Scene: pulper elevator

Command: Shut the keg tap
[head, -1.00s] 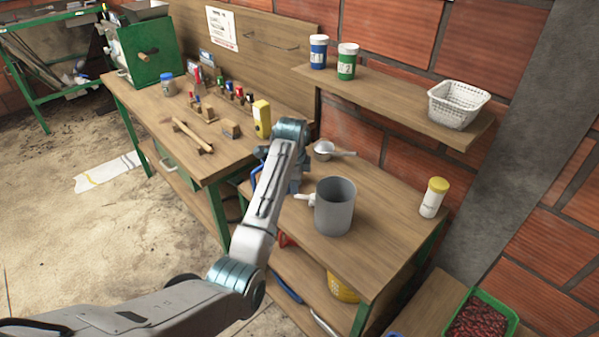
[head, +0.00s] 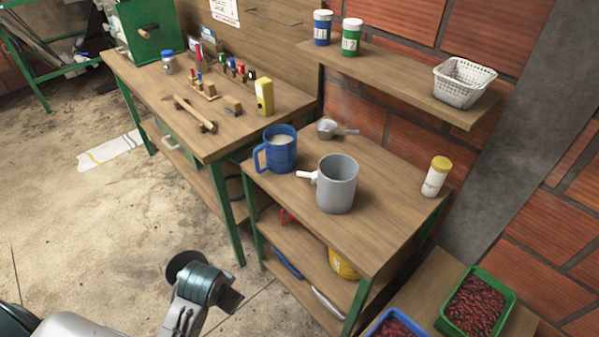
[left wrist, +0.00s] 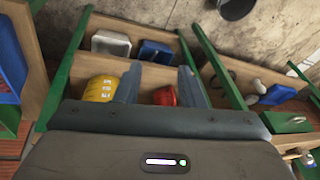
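The grey keg (head: 337,187) stands on the small wooden table (head: 395,215). Its white tap (head: 308,176) sticks out to the left. I cannot make out the tap's lever position or any flow. A blue mug (head: 281,150) holding pale liquid stands upright behind and left of the tap, apart from the keg. My left arm is low at the bottom left in the head view, well away from the keg; its fingertips are not clear there. In the left wrist view my left gripper (left wrist: 160,85) has its fingers apart with nothing held. My right gripper is not in view.
A metal ladle (head: 328,129) and a yellow-capped bottle (head: 436,177) stand on the same table. A yellow container (head: 343,262) is on the lower shelf. A workbench (head: 185,130) with small tools is at left. Open floor lies in front.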

